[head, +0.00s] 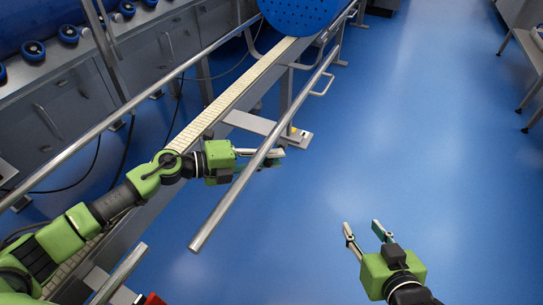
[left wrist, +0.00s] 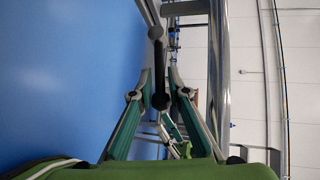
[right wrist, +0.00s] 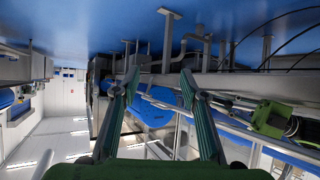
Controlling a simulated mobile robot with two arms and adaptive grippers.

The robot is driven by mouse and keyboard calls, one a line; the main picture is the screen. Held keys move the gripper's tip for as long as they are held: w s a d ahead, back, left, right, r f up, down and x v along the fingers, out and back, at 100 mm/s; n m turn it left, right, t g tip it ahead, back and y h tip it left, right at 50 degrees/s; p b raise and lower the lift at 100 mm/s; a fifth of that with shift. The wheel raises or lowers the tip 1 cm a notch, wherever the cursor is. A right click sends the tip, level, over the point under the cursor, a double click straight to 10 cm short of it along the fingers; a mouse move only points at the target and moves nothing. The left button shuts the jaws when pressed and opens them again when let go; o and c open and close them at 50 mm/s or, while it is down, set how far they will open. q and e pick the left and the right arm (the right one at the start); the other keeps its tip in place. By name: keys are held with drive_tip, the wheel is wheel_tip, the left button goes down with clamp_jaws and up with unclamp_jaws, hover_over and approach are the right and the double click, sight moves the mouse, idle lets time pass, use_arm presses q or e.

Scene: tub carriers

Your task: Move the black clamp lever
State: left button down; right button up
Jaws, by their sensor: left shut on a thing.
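The black clamp lever (left wrist: 158,60) shows in the left wrist view as a dark bar with rounded ends, lying between the fingertips. My left gripper (left wrist: 160,78) is shut on it. In the head view my left gripper (head: 278,157) is at the steel guide rail (head: 232,198) beside the conveyor, and the lever cannot be made out there. My right gripper (head: 361,226) is open and empty over the blue floor, right of the rail. Its spread fingers also show in the right wrist view (right wrist: 158,78), with nothing between them.
The narrow conveyor (head: 222,104) runs from lower left to the top, with a grey plate (head: 262,127) at its side. A perforated blue drum (head: 298,12) stands at its far end. Grey cabinets (head: 80,100) line the left.

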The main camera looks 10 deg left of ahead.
use_arm(q)
drive_tip(key=r+p, duration=0.1)
drive_tip(key=p, duration=0.4)
drive_tip(key=shift+w+r+n+g+y+p, duration=0.15)
drive_tip(key=shift+r+n+g+y+p, duration=0.15)
drive_tip(key=shift+n+g+y+p, duration=0.1)
use_arm(e)
drive_tip(key=s+d+f+g+h, duration=0.2)
drive_tip(key=s+d+f+g, duration=0.2)
drive_tip(key=s+f+g, duration=0.6)
use_arm(q)
drive_tip(key=p, duration=0.4)
drive_tip(key=shift+w+r+n+g, duration=0.2)
drive_tip(key=shift+n+g, duration=0.1)
drive_tip(key=shift+g, duration=0.1)
drive_tip(key=shift+d, duration=0.1)
use_arm(e)
drive_tip(key=s+f, duration=0.3)
drive_tip(key=f, duration=0.5)
drive_tip(key=s+f, duration=0.4)
drive_tip(key=f, duration=0.5)
drive_tip(key=shift+d+t, duration=0.3)
drive_tip(key=shift+d, duration=0.15)
use_arm(q)
drive_tip(key=c, duration=2.1)
unclamp_jaws()
drive_tip(key=shift+c, duration=0.2)
use_arm(e)
drive_tip(key=shift+r, duration=0.1)
